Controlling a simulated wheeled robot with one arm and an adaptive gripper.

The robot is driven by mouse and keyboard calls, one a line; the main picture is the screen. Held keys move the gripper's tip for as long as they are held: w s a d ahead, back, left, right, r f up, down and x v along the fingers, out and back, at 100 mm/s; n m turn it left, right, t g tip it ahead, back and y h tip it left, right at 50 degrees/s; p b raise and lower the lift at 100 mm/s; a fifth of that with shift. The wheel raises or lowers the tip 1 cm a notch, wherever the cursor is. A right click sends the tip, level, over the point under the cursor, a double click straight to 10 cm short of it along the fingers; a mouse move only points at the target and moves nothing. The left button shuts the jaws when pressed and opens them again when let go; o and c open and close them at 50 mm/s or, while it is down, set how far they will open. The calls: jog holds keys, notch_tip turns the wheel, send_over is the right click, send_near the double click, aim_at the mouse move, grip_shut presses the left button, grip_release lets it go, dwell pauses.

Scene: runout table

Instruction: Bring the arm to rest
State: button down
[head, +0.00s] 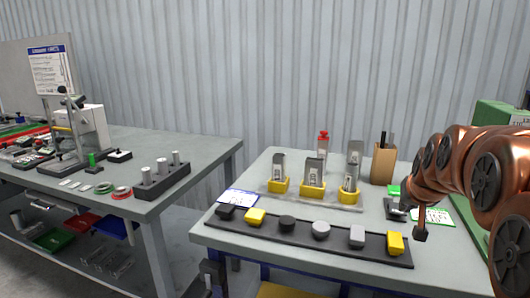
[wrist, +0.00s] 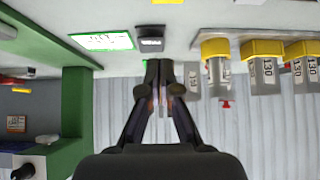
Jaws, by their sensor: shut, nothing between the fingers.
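My arm is copper-coloured and reaches in from the right of the head view, over the right end of the table (head: 300,252). My gripper (wrist: 158,64) shows in the wrist view with its dark fingers together and nothing between them. In the head view its dark end (head: 420,234) hangs near the table's right side, close to a green-edged card (head: 434,216). The arm hides part of that area. The wrist view also shows the card (wrist: 104,41) and a small dark device (wrist: 150,39) beyond the fingertips.
A black strip (head: 290,238) with several knobs and blocks lies along the front. Behind it stand several grey pieces in yellow holders (head: 313,190) and a brown pen box (head: 383,164). A green frame (wrist: 76,120) is close on the right. A second table (head: 205,150) stands left.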

jog(key=s+a+f+g, duration=0.1)
jog(key=s+a+f, duration=0.1)
jog(key=s+a, duration=0.1)
jog(key=s+a+f+n+g+y, duration=0.1)
jog(key=s+a+f, duration=0.2)
jog(key=a, duration=0.1)
jog(key=s+a+f+g+y, duration=0.1)
jog(key=s+a+f, duration=0.1)
jog(key=s+a, duration=0.1)
jog(key=shift+s+a+f+n, duration=0.25)
jog(key=shift+s+n, duration=0.05)
jog(key=s+a+f+n+g, duration=0.1)
jog(key=s+a+f+g, duration=0.15)
jog(key=s, duration=0.65)
jog(key=s+a+f+n+g, duration=0.15)
jog(key=s+a+f, duration=0.25)
jog(key=s, duration=0.4)
jog(key=s+a+f+g, duration=0.3)
jog(key=s+a, duration=0.1)
jog(key=s, duration=0.5)
jog(key=s+d+p+v, duration=0.1)
jog(key=s+p+v, duration=0.2)
jog(key=p+v, duration=1.1)
jog(key=shift+w+d+r+y, duration=0.3)
jog(key=shift+r+y, duration=0.1)
jog(key=shift+r, duration=0.55)
